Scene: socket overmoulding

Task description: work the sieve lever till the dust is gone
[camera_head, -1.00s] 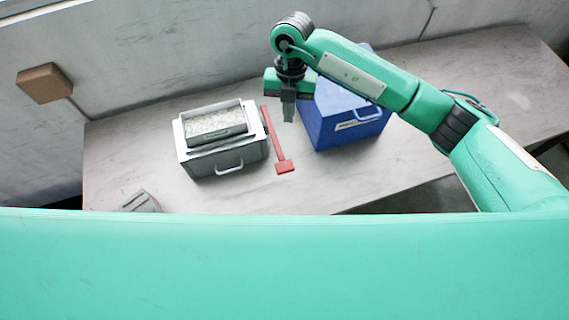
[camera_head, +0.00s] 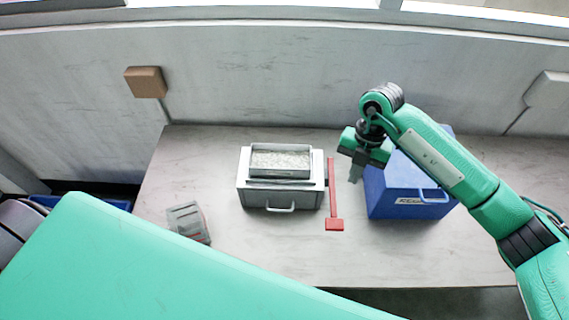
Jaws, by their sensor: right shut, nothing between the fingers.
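The sieve box (camera_head: 281,197) is grey with a front handle and stands mid-table. Its top tray (camera_head: 281,162) holds pale granular material; I cannot tell how much of it is dust. The red lever (camera_head: 332,187) lies along the box's right side, with a wide red end (camera_head: 334,224) toward the table's front. My right gripper (camera_head: 355,176) is shut and empty, pointing down just right of the lever's upper part, apart from it as far as I can see. My left gripper is not in view; a large green part of my body covers the lower left.
A small grey object (camera_head: 188,222) lies at the table's left front. A brown box (camera_head: 146,82) is on the wall. Table (camera_head: 270,250) in front of the sieve is clear.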

